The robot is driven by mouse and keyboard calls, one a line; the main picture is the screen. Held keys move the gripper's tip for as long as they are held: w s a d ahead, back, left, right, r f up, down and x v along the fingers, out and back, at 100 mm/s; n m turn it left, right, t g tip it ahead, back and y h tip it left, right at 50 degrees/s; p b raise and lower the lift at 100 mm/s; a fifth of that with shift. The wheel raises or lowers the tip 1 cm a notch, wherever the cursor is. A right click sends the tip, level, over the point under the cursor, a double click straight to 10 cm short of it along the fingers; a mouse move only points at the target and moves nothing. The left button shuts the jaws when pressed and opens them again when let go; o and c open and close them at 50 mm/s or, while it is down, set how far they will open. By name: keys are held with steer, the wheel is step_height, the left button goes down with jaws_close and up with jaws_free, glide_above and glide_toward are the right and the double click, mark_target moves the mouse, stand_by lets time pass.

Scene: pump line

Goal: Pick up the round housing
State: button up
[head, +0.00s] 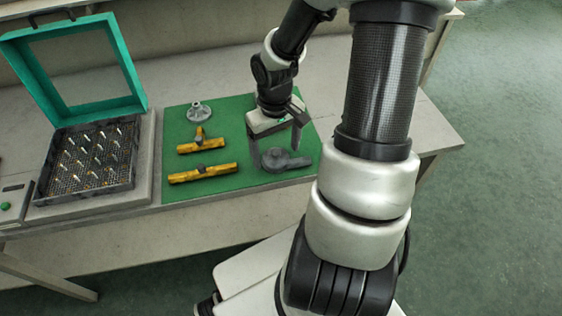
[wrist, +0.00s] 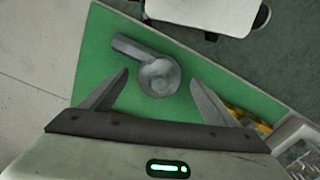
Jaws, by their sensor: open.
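The round housing is a dark grey round body with a short arm sticking out to one side. It lies on the green mat (head: 226,117) near the mat's right front part in the head view. In the wrist view the round housing (wrist: 158,76) lies ahead of and between the fingertips, with its arm pointing to the upper left. My gripper (head: 277,148) is open and empty, pointing down over the housing (head: 275,160). In the wrist view the two fingers of my gripper (wrist: 159,76) stand on either side of the housing, with green mat showing between.
A silver flanged part (head: 199,112) and two yellow fittings, a smaller one (head: 200,142) and a longer one (head: 202,173), lie left on the mat. A dark tray of small pins (head: 92,160) with an open green-framed lid (head: 75,65) stands further left on the bench.

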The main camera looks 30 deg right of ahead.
steer(key=shift+f, duration=0.65)
steer(key=c, duration=1.3)
steer(key=shift+r, duration=0.1)
steer(key=shift+c, duration=0.4)
steer(key=shift+r, duration=0.1)
